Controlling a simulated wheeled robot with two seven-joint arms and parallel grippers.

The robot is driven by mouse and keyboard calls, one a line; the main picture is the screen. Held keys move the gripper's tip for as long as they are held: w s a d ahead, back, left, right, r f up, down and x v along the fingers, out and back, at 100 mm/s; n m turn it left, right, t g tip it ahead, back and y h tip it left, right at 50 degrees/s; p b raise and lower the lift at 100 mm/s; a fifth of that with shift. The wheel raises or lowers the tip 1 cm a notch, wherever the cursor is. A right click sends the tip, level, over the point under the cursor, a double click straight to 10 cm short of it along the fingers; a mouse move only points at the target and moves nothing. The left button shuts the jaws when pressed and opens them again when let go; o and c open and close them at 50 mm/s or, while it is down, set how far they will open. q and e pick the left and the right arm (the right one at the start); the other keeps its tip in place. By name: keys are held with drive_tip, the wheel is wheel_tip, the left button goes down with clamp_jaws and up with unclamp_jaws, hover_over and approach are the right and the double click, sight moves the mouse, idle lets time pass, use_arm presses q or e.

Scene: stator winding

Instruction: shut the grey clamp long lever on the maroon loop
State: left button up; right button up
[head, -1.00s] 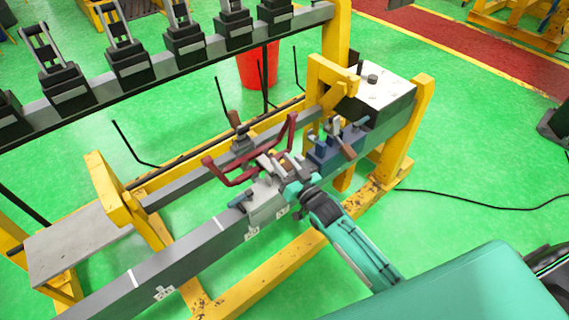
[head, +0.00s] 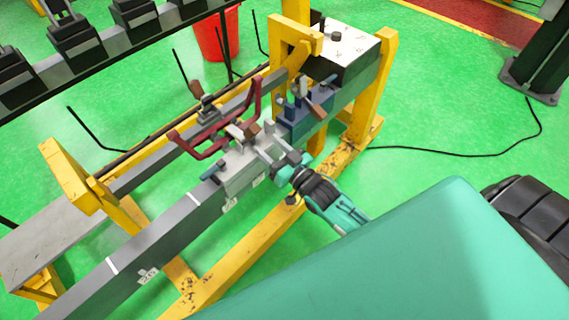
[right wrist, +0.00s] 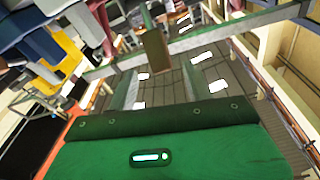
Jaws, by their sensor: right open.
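The grey clamp (head: 244,166) sits on the near rail. Its long lever seems to end in a brown grip (head: 251,129) beside the loop; I cannot tell whether it is fully down. My right gripper (head: 277,163) is open and empty, beside the clamp on its right. In the right wrist view the two fingers (right wrist: 158,88) are apart, with a brown grip (right wrist: 155,50) beyond their tips. My left gripper is out of view.
A blue clamp (head: 305,118) with a brown handle stands just right of the grey one. Another brown-handled clamp (head: 205,106) is on the far rail. A yellow post (head: 290,35) rises behind. A red bucket (head: 216,38) stands on the open green floor.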

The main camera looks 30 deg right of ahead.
drive_tip(key=b+v, duration=0.1)
drive_tip(key=v, duration=0.5)
drive_tip(key=shift+s+f, duration=0.1)
drive_tip(key=shift+f, duration=0.1)
drive_tip(key=s+d+f+g+h, duration=0.1)
drive_tip(key=s+f+g, duration=0.15)
drive_tip(key=f, duration=0.85)
drive_tip(key=s+d+f+g+h, duration=0.1)
drive_tip(key=s+f+g+h, duration=0.15)
drive_tip(key=f, duration=0.95)
drive_tip(key=s+d+f+g, duration=0.2)
drive_tip(key=f+g, duration=0.1)
drive_tip(key=f, duration=0.8)
drive_tip(key=s+f+g+h, duration=0.1)
drive_tip(key=s+f+g, duration=0.3)
drive_tip(key=s+f, duration=0.95)
drive_tip(key=s+f+g, duration=0.2)
drive_tip(key=s+f, duration=0.3)
drive_tip(key=s, duration=0.5)
drive_tip(key=s+a+f+n+g, duration=0.1)
drive_tip(key=s+f+g, duration=0.2)
drive_tip(key=s, duration=0.7)
wheel_tip(320, 180, down, 2)
drive_tip(key=shift+f+g+h, duration=0.2)
drive_tip(key=shift+g+h, duration=0.1)
drive_tip(key=shift+h, duration=0.15)
drive_tip(key=shift+s, duration=0.1)
